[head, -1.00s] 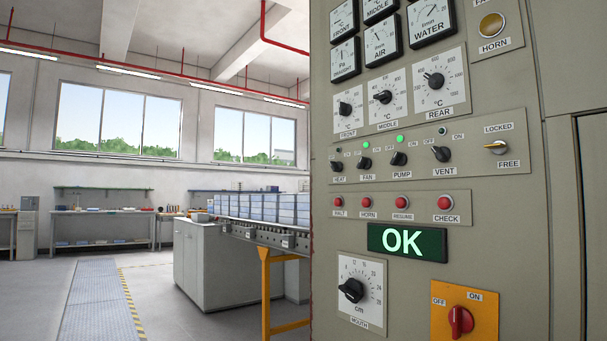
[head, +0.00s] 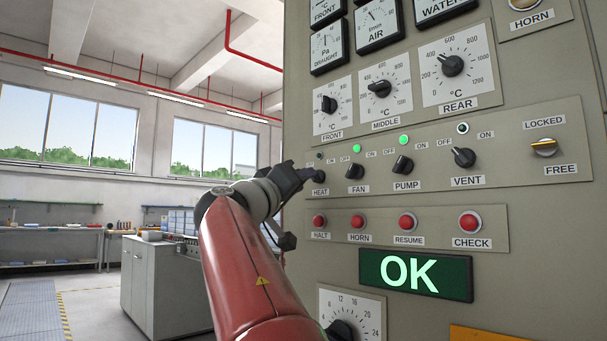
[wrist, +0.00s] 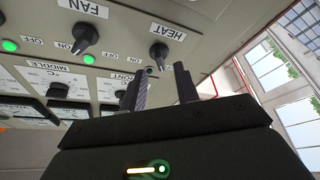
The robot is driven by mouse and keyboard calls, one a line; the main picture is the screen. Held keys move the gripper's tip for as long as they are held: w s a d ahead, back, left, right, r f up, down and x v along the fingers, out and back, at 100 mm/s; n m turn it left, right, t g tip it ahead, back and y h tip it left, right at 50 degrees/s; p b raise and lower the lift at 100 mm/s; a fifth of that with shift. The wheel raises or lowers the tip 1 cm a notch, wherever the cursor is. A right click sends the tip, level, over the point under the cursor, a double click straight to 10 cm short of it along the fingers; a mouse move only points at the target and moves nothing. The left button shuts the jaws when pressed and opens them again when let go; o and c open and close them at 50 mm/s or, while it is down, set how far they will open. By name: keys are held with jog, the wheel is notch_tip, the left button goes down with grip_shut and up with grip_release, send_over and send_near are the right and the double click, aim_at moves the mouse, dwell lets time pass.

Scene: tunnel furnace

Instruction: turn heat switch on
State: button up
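The heat switch is a black rotary knob (head: 318,176) above the HEAT label, at the left end of the switch row on the grey panel. It also shows in the upper middle of the wrist view (wrist: 158,53). The small lamp by it (wrist: 149,71) is dark. My gripper (head: 300,178) is at the panel's left edge, close to the knob. In the wrist view my gripper (wrist: 159,70) has its two fingers apart, with nothing between them. The knob appears just beyond the fingertips; contact cannot be made out.
The fan (head: 356,171), pump (head: 403,166) and vent (head: 463,157) knobs sit to the right; fan and pump lamps glow green. Red buttons (head: 358,222) and a green OK display (head: 415,275) lie below. Temperature dials (head: 332,104) are above. Open room lies left of the panel.

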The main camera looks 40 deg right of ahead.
jog(key=shift+p+x, duration=0.5)
jog(key=shift+x, duration=1.2)
grip_shut()
